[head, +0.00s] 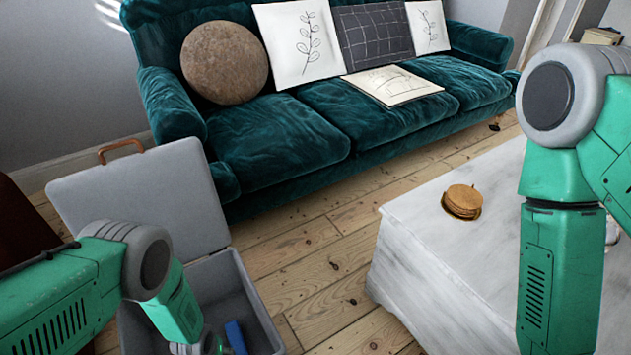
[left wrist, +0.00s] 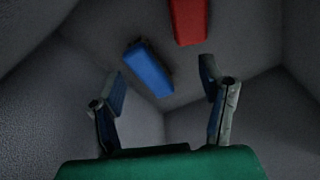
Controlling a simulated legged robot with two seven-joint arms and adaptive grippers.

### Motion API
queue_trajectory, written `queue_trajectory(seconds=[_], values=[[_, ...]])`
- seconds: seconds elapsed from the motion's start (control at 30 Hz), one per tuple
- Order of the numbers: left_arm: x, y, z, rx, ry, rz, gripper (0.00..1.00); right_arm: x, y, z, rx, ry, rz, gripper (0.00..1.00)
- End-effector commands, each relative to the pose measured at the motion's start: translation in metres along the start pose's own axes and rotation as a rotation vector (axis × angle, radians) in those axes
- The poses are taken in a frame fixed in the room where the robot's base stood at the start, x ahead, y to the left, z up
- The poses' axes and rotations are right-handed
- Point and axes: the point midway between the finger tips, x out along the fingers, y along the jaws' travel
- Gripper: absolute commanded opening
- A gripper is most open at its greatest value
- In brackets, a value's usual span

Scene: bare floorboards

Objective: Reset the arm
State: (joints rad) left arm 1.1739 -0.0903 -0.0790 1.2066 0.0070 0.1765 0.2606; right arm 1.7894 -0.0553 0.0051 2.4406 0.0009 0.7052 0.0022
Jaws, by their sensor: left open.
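My left arm comes in from the left in the head view, and its gripper (head: 212,345) reaches down into an open grey box (head: 262,318). In the left wrist view my left gripper (left wrist: 160,92) is open, with its two fingers apart and nothing between them. A blue block (left wrist: 148,70) lies on the box floor beyond the fingertips, and a red block (left wrist: 188,20) lies farther off. The blue block also shows in the head view (head: 235,337). My right arm stands at the right of the head view; its gripper is out of frame.
The grey box lid (head: 150,195) stands open behind the box. A pale marble-look table (head: 450,270) at the right holds a stack of round brown coasters (head: 463,200). A teal sofa (head: 340,120) with cushions stands behind. Bare floorboards (head: 310,270) lie between.

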Motion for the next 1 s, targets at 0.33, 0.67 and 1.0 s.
queue_trajectory(seconds=[0.33,0.67,1.0], values=[[-0.036,-0.005,0.007,0.019,-0.009,-0.005,0.63,-0.013,0.000,-0.001,0.001,0.000,0.000,0.57],[-0.135,-0.019,0.033,0.068,-0.034,-0.010,0.63,-0.046,0.001,-0.002,0.001,0.000,0.000,0.57],[-0.334,-0.032,0.096,0.165,-0.077,0.004,0.63,-0.098,0.001,-0.005,0.001,0.000,0.000,0.57]])
